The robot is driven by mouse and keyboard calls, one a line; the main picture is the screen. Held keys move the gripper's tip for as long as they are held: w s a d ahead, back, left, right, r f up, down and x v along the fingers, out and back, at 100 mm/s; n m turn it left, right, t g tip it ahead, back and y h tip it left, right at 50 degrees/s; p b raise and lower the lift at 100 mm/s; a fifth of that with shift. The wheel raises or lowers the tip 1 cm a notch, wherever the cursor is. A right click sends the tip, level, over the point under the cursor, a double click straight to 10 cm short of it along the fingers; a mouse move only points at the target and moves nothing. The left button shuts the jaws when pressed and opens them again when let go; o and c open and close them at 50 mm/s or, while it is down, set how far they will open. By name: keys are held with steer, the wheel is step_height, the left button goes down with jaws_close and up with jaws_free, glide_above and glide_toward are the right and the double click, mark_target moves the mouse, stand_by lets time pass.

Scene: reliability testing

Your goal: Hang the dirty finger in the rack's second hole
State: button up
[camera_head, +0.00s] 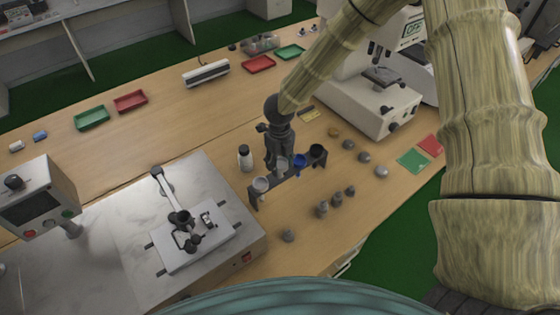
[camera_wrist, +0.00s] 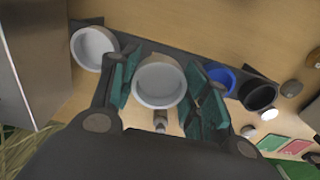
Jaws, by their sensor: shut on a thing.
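My gripper (camera_head: 281,158) is shut on a pale grey, round, cup-like finger (camera_wrist: 159,84), with one green-lined jaw on each side of it. The dark rack (camera_head: 253,200) stands on the wooden table below my gripper. In the wrist view the held finger is over the rack's bar (camera_wrist: 135,44), between a white finger (camera_wrist: 93,47) at the left end and a blue one (camera_wrist: 222,77). A black one (camera_wrist: 258,95) is at the right end. I cannot tell whether the held finger is seated in the hole or just above it.
Several small grey pieces (camera_head: 322,209) stand in front and to the right. A metal-topped unit (camera_head: 120,250) is at left front, and a microscope (camera_head: 370,95) is behind at right.

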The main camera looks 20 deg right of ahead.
steer(key=shift+f+b, duration=0.35)
steer(key=shift+f, duration=0.55)
steer(key=shift+f, duration=0.15)
steer(key=shift+f, duration=0.5)
steer(key=o, duration=1.1)
steer(key=shift+o, duration=0.5)
steer(key=o, duration=0.5)
